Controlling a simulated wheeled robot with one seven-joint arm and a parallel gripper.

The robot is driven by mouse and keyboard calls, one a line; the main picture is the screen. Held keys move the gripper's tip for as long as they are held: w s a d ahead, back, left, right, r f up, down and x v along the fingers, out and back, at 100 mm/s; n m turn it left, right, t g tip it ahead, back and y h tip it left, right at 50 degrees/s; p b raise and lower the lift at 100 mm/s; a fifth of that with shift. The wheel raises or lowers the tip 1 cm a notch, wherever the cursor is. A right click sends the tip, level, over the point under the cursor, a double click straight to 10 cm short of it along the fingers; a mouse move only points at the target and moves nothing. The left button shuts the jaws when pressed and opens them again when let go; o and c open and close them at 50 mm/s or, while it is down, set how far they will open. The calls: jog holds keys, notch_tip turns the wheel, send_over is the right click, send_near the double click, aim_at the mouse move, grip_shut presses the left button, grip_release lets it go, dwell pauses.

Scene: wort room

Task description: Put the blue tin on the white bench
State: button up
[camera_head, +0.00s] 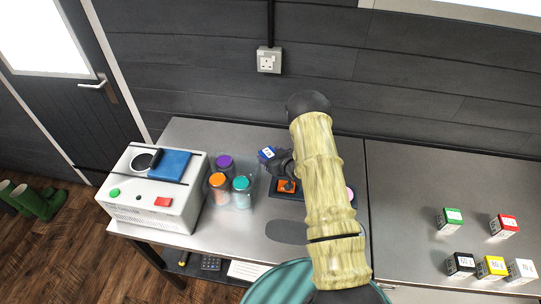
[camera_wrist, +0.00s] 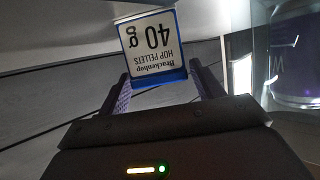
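The blue tin (camera_head: 266,154) is a small box-shaped tin with a white label. My gripper (camera_head: 275,157) is at it, above the back of the left bench, near the jars. In the wrist view the blue tin (camera_wrist: 153,47) sits between the fingertips of my gripper (camera_wrist: 160,82), its "40 g hop pellets" label upside down. The fingers appear shut on it. Two grey-topped benches show, a left one (camera_head: 190,137) and a right one (camera_head: 405,200); neither is clearly white.
Glass jars with purple, orange and teal lids (camera_head: 218,182) stand close left of my gripper. A white machine (camera_head: 150,205) is left of them. A dark tray (camera_head: 275,190) with an orange square lies below my arm. Several boxed tins (camera_head: 452,218) stand on the right bench; its back left is clear.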

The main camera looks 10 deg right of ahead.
jog(key=shift+o, duration=0.2)
jog(key=shift+r, duration=0.1)
jog(key=shift+r, duration=0.15)
jog(key=shift+s+d, duration=0.15)
jog(key=shift+s, duration=0.1)
jog(key=b+v, duration=0.3)
jog(key=v, duration=0.8)
jog(key=shift+s+d, duration=0.1)
jog(key=shift+s, duration=0.1)
jog(key=shift+s+r, duration=0.1)
